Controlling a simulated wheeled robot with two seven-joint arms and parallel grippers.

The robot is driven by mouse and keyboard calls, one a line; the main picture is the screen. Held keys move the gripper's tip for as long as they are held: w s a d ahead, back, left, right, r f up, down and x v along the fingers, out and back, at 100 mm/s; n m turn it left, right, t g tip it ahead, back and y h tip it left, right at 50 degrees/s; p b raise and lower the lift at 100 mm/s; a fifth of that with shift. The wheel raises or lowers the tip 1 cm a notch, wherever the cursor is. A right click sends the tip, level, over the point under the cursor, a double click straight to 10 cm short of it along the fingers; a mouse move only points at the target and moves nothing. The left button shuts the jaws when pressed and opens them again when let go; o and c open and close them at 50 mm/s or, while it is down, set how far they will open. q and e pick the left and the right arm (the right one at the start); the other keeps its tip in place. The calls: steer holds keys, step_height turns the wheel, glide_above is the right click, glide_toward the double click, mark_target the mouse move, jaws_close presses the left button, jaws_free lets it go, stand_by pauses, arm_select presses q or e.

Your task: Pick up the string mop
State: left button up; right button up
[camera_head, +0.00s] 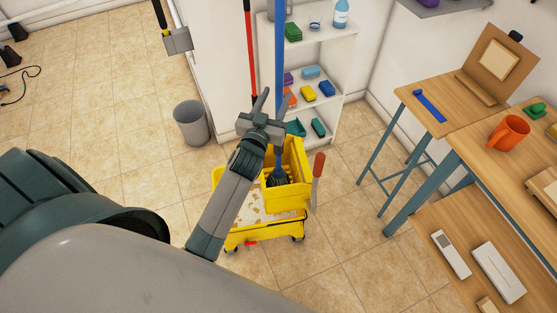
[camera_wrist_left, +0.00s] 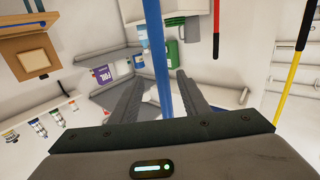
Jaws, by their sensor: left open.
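The string mop has a blue handle (camera_head: 278,50) that rises nearly upright from the yellow mop bucket (camera_head: 240,236). Its dark strings (camera_head: 276,178) sit in the yellow wringer (camera_head: 291,197). My left gripper (camera_head: 275,94) is open at the handle, above the bucket. In the left wrist view, the blue handle (camera_wrist_left: 155,38) runs down between the two open fingers of the left gripper (camera_wrist_left: 160,76); I see no finger closed on it. Part of the handle is hidden by the gripper. My right gripper is not in view.
A red pole (camera_head: 249,50) stands left of the mop handle. A white shelf (camera_head: 335,107) with several coloured items is behind the bucket. A grey bin (camera_head: 190,124) stands to the left. Wooden tables (camera_head: 470,130) are at the right. Tiled floor at left is mostly free.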

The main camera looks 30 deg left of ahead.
mark_target(278, 89)
arm_select(q)
steer(key=shift+w, duration=0.15)
steer(key=shift+w+a+r+p, duration=0.1)
steer(key=shift+w+r+p, duration=0.1)
steer(key=shift+p, duration=0.1)
steer(key=p+x, duration=0.2)
steer(key=x, duration=0.1)
steer(key=shift+w+a, duration=0.2)
steer(key=shift+w, duration=0.15)
steer(key=shift+w+f, duration=0.15)
steer(key=shift+w, duration=0.25)
jaws_close()
